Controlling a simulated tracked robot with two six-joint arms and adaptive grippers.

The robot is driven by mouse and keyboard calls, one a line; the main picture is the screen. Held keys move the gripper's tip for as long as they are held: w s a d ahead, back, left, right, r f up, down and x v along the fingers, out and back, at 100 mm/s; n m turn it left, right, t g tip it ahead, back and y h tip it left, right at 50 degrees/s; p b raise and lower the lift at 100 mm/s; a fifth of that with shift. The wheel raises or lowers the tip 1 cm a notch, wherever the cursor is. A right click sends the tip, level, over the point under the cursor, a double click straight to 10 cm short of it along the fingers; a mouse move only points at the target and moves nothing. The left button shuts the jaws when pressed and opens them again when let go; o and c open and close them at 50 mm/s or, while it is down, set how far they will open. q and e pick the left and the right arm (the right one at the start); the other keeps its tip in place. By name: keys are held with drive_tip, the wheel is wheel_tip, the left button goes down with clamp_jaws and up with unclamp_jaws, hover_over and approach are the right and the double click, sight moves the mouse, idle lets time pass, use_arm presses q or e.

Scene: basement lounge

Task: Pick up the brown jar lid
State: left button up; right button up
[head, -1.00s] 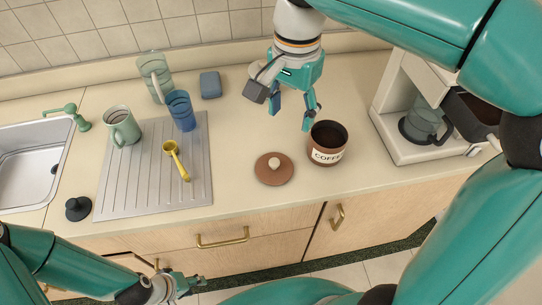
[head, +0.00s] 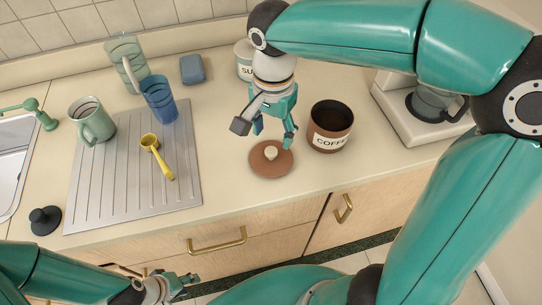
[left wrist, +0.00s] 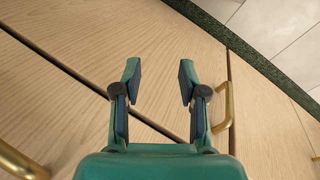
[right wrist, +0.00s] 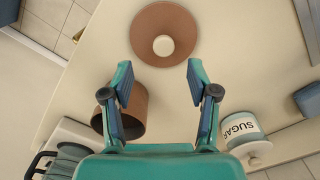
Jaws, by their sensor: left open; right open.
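The brown jar lid (head: 271,159) lies flat on the counter with its pale round knob up. It also shows in the right wrist view (right wrist: 163,32), ahead of the fingertips. The brown coffee jar (head: 330,127) stands open just right of the lid in the head view; it also shows in the right wrist view (right wrist: 130,112), partly behind a finger. My right gripper (head: 272,137) is open and empty, above the lid at its far side. My left gripper (head: 177,285) is open and empty, low in front of the cabinet; the left wrist view shows its spread fingers (left wrist: 160,80).
A sugar jar (head: 243,62) stands behind my right gripper. A coffee machine (head: 420,115) is at the right. A drainboard (head: 95,195) at the left holds a green mug (head: 92,123), blue cup (head: 159,100) and yellow scoop (head: 157,157). The counter left of the lid is clear.

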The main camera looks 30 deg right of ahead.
sight(271, 150)
wheel_tip(271, 150, down, 2)
drive_tip(key=shift+f, duration=0.2)
drive_tip(key=shift+w+f, duration=0.15)
drive_tip(key=shift+f, duration=1.2)
drive_tip(key=shift+w+f, duration=0.15)
drive_tip(key=shift+f, duration=1.15)
clamp_jaws()
